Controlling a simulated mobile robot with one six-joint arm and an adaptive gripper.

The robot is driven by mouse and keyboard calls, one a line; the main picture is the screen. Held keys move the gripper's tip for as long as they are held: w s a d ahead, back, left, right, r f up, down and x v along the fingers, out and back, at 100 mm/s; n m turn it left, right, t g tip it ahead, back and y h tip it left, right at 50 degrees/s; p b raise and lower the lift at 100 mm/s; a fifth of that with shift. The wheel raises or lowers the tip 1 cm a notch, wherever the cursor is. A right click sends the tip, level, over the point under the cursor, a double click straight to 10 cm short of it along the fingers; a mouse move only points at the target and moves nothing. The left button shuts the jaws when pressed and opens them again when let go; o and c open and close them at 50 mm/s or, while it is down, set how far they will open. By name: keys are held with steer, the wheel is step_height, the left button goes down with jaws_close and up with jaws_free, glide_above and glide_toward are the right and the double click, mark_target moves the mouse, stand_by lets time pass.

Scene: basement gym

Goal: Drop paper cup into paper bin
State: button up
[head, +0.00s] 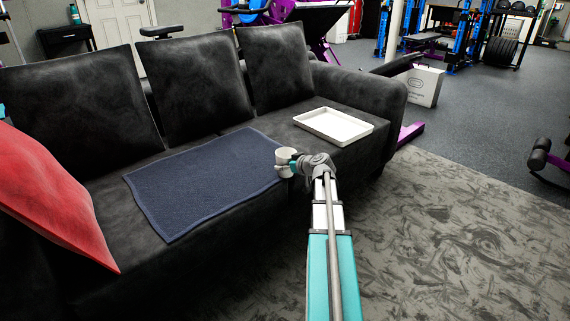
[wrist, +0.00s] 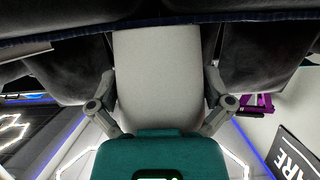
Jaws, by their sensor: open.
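The white paper cup (head: 286,156) is at the right edge of the dark blue cloth on the sofa, in the head view. I cannot tell whether its base rests there. My gripper (head: 288,168) is at the cup with its fingers around it. In the wrist view the cup (wrist: 158,60) stands large between the two fingers of my gripper (wrist: 160,82), which is open. Contact with the cup is not clear. A white box-like container with a printed mark (head: 426,87) stands on the floor beyond the sofa's right arm; I cannot tell whether it is the paper bin.
The blue cloth (head: 200,185) lies on the black sofa (head: 85,95). A white tray (head: 334,126) sits on the seat right of the cup. A red cushion (head: 50,195) leans at the left. The patterned rug (head: 450,230) is clear; gym equipment stands behind.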

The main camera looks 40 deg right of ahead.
steer(key=a+p+v, duration=0.1)
steer(key=p+v, duration=0.2)
steer(key=v, duration=0.8)
steer(key=shift+d+p, duration=0.4)
steer(key=shift+d, duration=0.1)
steer(key=shift+r, duration=0.1)
steer(key=shift+c, duration=0.3)
steer(key=shift+a, duration=0.25)
steer(key=c, duration=0.4)
steer(key=w+a+g+p, duration=0.1)
steer(key=a, duration=0.3)
steer(key=w+a+g+y, duration=0.1)
steer(key=a, duration=0.3)
steer(key=w+a+f+g+y+p, duration=0.1)
steer(key=a, duration=0.3)
steer(key=shift+n+p, duration=0.3)
steer(key=shift+n, duration=0.1)
steer(key=c, duration=0.3)
steer(key=shift+s+a+r+m+g+h+p, duration=0.1)
steer(key=shift+s+a+m+g+h+p, duration=0.3)
steer(key=shift+s+a+g+p, duration=3)
steer(key=shift+w+a+r+m+g+h+b, duration=0.15)
steer(key=shift+w+a+h+b, duration=0.4)
steer(key=shift+a, duration=6.45)
steer(key=shift+s+a+f+m+g+h+p, duration=0.15)
steer(key=shift+s+a+g+h+p, duration=0.95)
steer(key=shift+a, duration=4.1)
steer(key=shift+s+r+g+y, duration=0.1)
steer(key=shift+s+g+y, duration=0.35)
steer(key=shift+s+g, duration=0.15)
